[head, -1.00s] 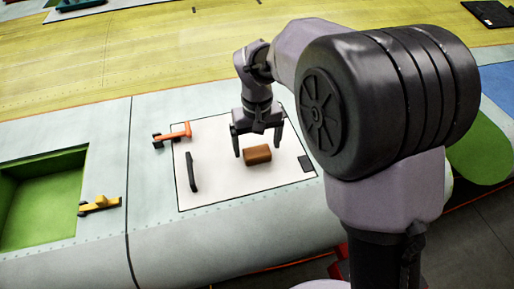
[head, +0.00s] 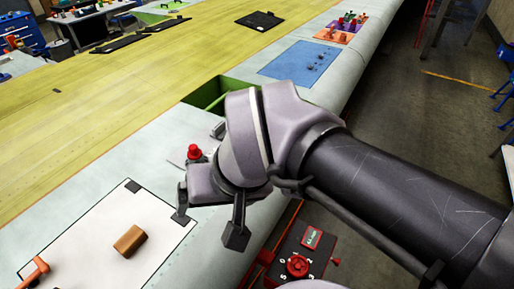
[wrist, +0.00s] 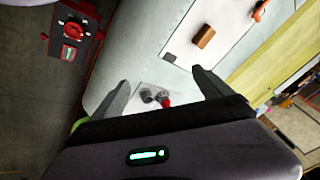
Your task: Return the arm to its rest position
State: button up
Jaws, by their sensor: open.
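My gripper (head: 208,220) is open and empty in the head view, raised to the right of the white sheet (head: 90,245). Its two fingers stand wide apart, and they also show in the wrist view (wrist: 163,92). A brown block (head: 130,241) lies on the white sheet, apart from my gripper. The block also shows in the wrist view (wrist: 203,36). My arm crosses the head view from the lower right and hides part of the wing surface behind it.
A red knob (head: 194,152) stands behind my gripper. A red control box (head: 300,255) sits below the wing edge. An orange tool (head: 34,273) is at the lower left. A blue mat (head: 305,63) and an orange tray (head: 338,33) lie farther along. Open floor lies right of the wing.

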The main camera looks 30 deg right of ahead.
jog(key=s+f+m+b, duration=0.1)
jog(key=f+b, duration=0.6)
jog(key=f, duration=0.1)
jog(key=s+d+f+m+t+b, duration=0.1)
jog(key=s+f+b, duration=0.1)
jog(key=f+b, duration=0.5)
jog(key=shift+d+f+b, duration=0.25)
jog(key=shift+f+b, duration=0.15)
jog(key=shift+f, duration=0.35)
